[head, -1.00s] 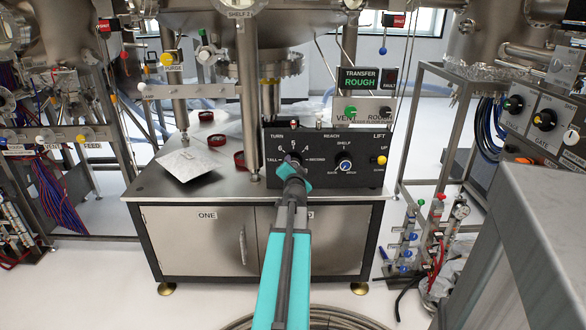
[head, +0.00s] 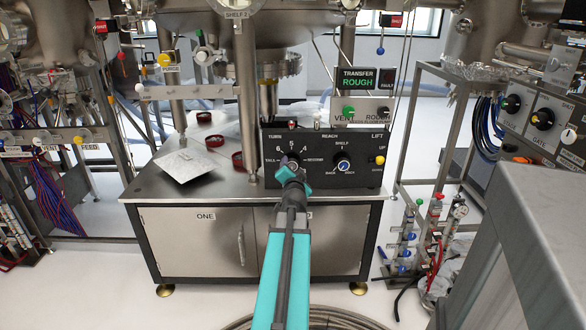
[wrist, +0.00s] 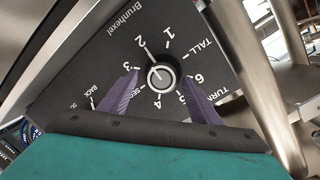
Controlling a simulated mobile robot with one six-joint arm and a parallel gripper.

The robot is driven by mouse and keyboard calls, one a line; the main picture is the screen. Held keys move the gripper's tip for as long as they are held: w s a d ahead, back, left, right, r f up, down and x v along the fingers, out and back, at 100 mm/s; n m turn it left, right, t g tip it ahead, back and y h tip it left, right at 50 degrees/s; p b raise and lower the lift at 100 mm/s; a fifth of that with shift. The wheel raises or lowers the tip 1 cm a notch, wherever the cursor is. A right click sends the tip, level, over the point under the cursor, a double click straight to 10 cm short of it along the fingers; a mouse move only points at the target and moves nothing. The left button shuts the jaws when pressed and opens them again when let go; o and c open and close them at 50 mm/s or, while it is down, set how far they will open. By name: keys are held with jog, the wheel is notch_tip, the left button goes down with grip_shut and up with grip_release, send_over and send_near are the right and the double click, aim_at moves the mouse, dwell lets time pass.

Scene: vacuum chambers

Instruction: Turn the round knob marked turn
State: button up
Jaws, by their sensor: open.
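The round knob below the word TURN sits on the left half of the black control panel (head: 335,178). In the wrist view the knob (wrist: 160,78) is round with a pale rim, ringed by numbers and tick marks. In the head view it is mostly hidden behind my gripper (head: 291,163). In the wrist view my gripper (wrist: 160,88) is open, with one purple finger on each side of the knob. Gaps show between the fingers and the knob there; I cannot tell how far the tips are from the panel.
A second knob (head: 343,166), marked REACH, is on the panel's right half, near the yellow LIFT control (head: 380,160). A steel post (head: 248,120) rises just left of the panel. A metal plate (head: 187,164) and several red rings lie on the cabinet top (head: 155,185).

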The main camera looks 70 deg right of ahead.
jog(key=shift+v, duration=2.5)
